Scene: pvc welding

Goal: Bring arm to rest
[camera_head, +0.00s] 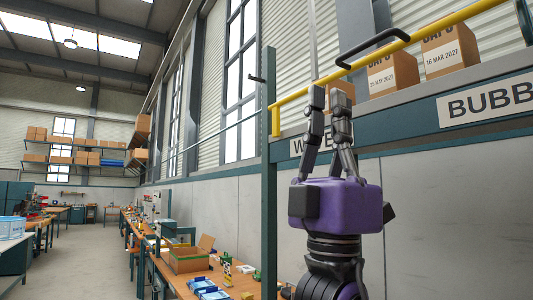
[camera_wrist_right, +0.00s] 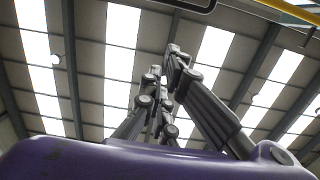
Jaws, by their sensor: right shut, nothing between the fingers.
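My right gripper (camera_head: 327,98) has a purple body and grey fingers. It points straight up in the head view, in front of the teal shelf frame. Its fingers stand close together with nothing seen between them. In the right wrist view the gripper (camera_wrist_right: 172,55) points up toward the roof, its fingertips near each other and empty. My left gripper is in neither view.
A yellow rail (camera_head: 400,45) and a teal shelf beam (camera_head: 400,136) run close behind the right gripper. Cardboard boxes (camera_head: 393,75) stand on the shelf. Below left, a workbench holds an open carton (camera_head: 188,262) and blue trays (camera_head: 203,287). An aisle (camera_head: 90,245) is clear at left.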

